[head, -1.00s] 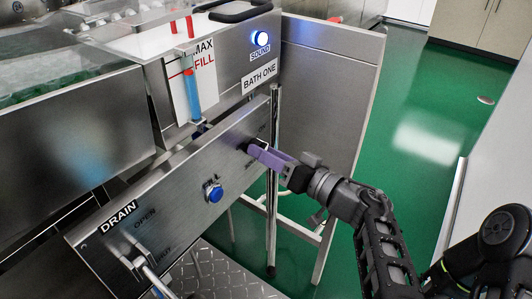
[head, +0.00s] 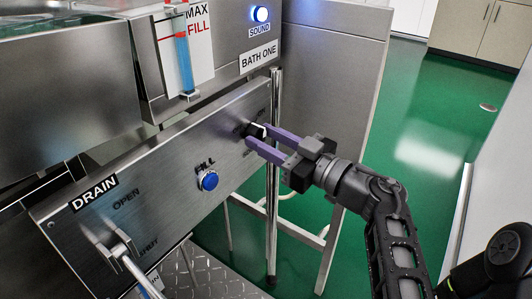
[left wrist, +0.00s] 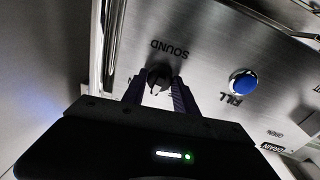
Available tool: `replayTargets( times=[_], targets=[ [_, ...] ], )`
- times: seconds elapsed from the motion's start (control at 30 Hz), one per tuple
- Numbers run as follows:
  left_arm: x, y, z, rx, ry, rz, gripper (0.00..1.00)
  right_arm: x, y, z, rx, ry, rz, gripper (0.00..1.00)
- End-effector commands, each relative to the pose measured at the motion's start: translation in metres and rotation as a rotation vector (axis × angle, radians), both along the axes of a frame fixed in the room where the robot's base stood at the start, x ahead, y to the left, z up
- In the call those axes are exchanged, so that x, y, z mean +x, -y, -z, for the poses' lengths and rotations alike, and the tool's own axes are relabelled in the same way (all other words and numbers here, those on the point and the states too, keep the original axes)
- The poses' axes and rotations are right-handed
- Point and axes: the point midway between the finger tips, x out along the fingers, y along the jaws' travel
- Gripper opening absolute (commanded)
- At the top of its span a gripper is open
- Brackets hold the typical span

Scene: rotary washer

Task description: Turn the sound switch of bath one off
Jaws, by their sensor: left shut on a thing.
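The sound switch of bath one is a small black knob (head: 254,130) at the right end of the slanted steel panel (head: 150,165). In the left wrist view the knob (left wrist: 158,76) sits below the upside-down SOUND label. My left gripper (head: 259,135), with purple fingers, is shut on the knob, one finger on each side. The fingers also show in the left wrist view (left wrist: 157,88). They partly hide the knob and its markings in the head view. The round SOUND light (head: 261,14) above the BATH ONE label glows blue-white. My right gripper is not in view.
A blue FILL button (head: 209,181) sits in the middle of the panel. A DRAIN lever (head: 125,254) is at its lower left. A blue-filled level gauge (head: 183,50) hangs above. A steel side plate (head: 330,90) stands behind my gripper. Green floor is open to the right.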

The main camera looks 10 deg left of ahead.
Motion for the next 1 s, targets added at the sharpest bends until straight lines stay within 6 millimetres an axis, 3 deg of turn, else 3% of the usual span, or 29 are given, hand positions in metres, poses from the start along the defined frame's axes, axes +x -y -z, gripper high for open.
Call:
replayTargets(
  times=[0.03,0.1,0.5,1.0],
  targets=[
    [0.0,0.0,0.008,-0.016,0.041,0.0,0.0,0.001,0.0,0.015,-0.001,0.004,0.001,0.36],
    [0.001,0.0,0.009,-0.041,0.103,0.0,0.0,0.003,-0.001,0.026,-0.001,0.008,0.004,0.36],
    [0.002,0.0,0.009,-0.182,0.455,0.0,0.0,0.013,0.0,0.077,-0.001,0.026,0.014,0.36],
    [0.003,0.001,0.004,-0.316,0.79,0.0,0.0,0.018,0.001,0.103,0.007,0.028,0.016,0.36]
  ],
)
